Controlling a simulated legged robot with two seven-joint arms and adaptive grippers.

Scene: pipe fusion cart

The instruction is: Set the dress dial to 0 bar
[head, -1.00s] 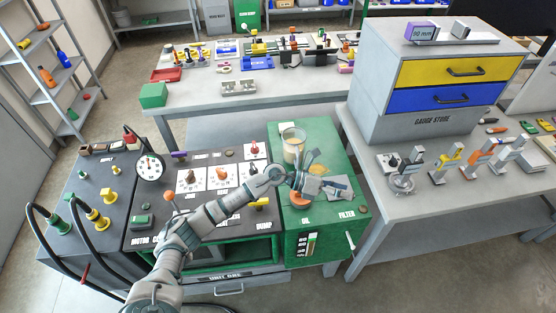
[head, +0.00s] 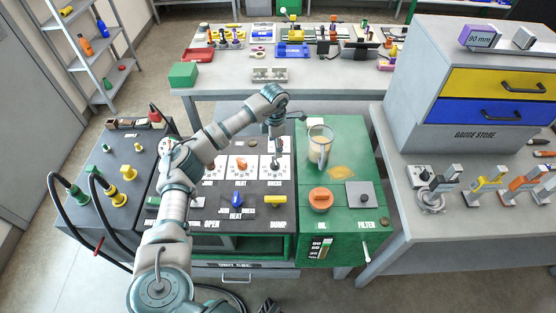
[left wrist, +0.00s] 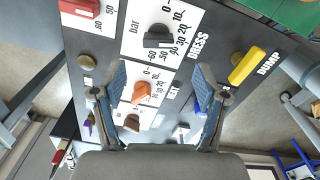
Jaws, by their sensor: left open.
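The dress dial is a dark grey knob (left wrist: 157,42) on a white "bar" plate, with "DRESS" printed beside it in the left wrist view. A pale mark on the knob appears to face the higher numbers, away from 0; the exact value is unclear. In the head view the dress plate (head: 284,171) is at the right of the dial row, with its knob (head: 275,168) beneath my gripper. My left gripper (head: 275,139) points down above it. Its open, empty fingers (left wrist: 160,100) are apart from the knob. My right gripper is not seen.
The orange heat dial (left wrist: 142,92) is next to the dress dial, and a red knob (left wrist: 85,7) is on another plate. A yellow dump handle (head: 275,199) and blue handle (head: 237,201) stand in front. A clear jug (head: 319,147) stands on the green cabinet at right.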

